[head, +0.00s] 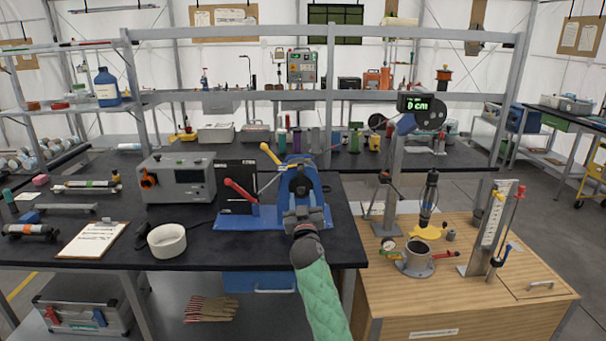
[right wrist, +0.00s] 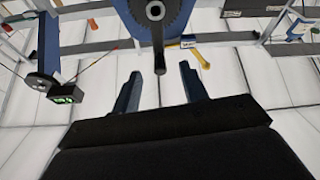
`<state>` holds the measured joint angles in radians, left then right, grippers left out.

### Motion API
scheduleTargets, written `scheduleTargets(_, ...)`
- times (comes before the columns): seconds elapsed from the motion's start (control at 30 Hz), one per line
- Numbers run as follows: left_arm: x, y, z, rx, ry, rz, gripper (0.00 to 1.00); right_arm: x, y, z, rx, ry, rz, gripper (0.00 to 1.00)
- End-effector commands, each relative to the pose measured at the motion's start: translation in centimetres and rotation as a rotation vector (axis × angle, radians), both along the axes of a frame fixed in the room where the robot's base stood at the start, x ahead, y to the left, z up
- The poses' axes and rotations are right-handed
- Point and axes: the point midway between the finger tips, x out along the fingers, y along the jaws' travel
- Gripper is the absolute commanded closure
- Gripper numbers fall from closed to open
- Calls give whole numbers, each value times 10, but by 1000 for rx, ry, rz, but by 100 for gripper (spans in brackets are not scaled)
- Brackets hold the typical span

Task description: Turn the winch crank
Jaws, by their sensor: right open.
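The winch (head: 301,172) stands on the black workbench, with a blue frame and a dark round wheel. In the right wrist view, the wheel (right wrist: 173,18) shows at the top, and a dark crank handle (right wrist: 157,45) sticks out from it. My right gripper (head: 302,195) is in front of the winch and hides its lower part. In the right wrist view, its two fingers (right wrist: 160,78) are apart, with the handle's end appearing between their tips. The fingers do not appear closed on it. My left gripper is not in view.
A blue plate (head: 236,222) carries a black panel with a red lever (head: 241,190) left of the winch; a yellow lever (head: 270,156) is close by. A display (head: 414,103) reads 0 cm. A grey instrument (head: 180,180) and white bowl (head: 167,241) stand left.

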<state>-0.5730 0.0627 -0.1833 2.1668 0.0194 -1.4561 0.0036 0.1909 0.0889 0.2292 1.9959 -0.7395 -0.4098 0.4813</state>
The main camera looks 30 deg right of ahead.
Motion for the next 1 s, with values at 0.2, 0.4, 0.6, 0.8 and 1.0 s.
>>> scheduleTargets(0.2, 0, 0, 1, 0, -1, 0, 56, 10, -9, 26, -34, -59, 0, 57)
scheduleTargets(0.4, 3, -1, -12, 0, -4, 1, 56, 21, -15, 32, -36, -60, 0, 57)
scheduleTargets(0.6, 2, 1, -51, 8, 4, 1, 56, 39, -25, 42, -35, -59, 1, 57)
scheduleTargets(0.8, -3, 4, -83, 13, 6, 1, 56, 57, -35, 49, -34, -59, 0, 57)
scheduleTargets(1.0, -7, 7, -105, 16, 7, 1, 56, 69, -42, 53, -33, -58, 0, 57)
